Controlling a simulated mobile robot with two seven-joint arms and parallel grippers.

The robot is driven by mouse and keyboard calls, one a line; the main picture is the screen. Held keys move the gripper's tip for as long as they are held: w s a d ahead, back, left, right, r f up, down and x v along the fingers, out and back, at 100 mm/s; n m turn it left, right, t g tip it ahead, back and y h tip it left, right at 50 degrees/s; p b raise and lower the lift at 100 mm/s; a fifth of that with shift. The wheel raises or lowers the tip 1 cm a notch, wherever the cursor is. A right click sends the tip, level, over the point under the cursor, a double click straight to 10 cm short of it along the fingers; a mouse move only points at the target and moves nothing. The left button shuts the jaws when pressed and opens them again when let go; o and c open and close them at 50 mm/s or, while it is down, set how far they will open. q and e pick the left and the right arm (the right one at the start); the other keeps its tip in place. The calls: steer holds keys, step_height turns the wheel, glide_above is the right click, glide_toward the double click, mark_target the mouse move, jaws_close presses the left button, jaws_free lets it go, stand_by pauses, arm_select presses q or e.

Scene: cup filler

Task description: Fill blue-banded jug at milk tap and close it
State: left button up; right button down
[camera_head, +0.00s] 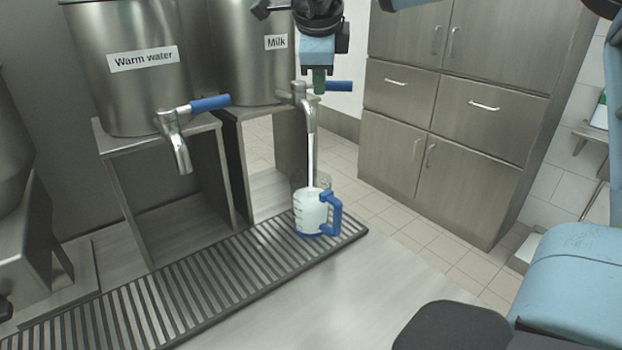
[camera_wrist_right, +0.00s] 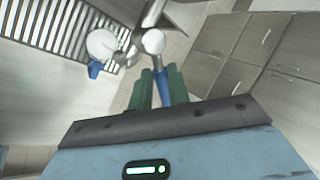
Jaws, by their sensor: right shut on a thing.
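The blue-banded jug (camera_head: 308,211) stands upright on the drip grate under the milk tap (camera_head: 303,97), its blue handle pointing right. White milk fills much of it, and a white stream (camera_head: 312,165) runs from the spout into it. The jug also shows from above in the right wrist view (camera_wrist_right: 101,44). My right gripper (camera_head: 319,88) is at the tap's blue lever (camera_head: 340,87). In the right wrist view, its green fingers (camera_wrist_right: 160,82) are shut on the lever. My left gripper is not in view.
The milk tank (camera_head: 243,70) stands beside the warm water tank (camera_head: 120,85), whose tap (camera_head: 178,140) has its own blue lever. The slatted drip grate (camera_head: 200,290) runs along the counter (camera_head: 330,290). Steel cabinets (camera_head: 470,110) stand at the right. The counter in front is clear.

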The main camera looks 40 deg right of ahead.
steer(key=shift+w+d+r+n+t+y, duration=0.1)
steer(key=shift+d+n+t+y, duration=0.25)
steer(key=shift+n, duration=0.45)
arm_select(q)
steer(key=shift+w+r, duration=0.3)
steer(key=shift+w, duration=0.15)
arm_select(e)
steer(key=shift+w+d+n+t+y+p, duration=0.15)
steer(key=shift+n+t+y+p, duration=0.15)
steer(key=shift+n, duration=0.25)
steer(key=shift+w+d+n+t+y+p, duration=0.15)
steer(key=shift+n+y+p, duration=0.2)
steer(key=shift+n, duration=0.2)
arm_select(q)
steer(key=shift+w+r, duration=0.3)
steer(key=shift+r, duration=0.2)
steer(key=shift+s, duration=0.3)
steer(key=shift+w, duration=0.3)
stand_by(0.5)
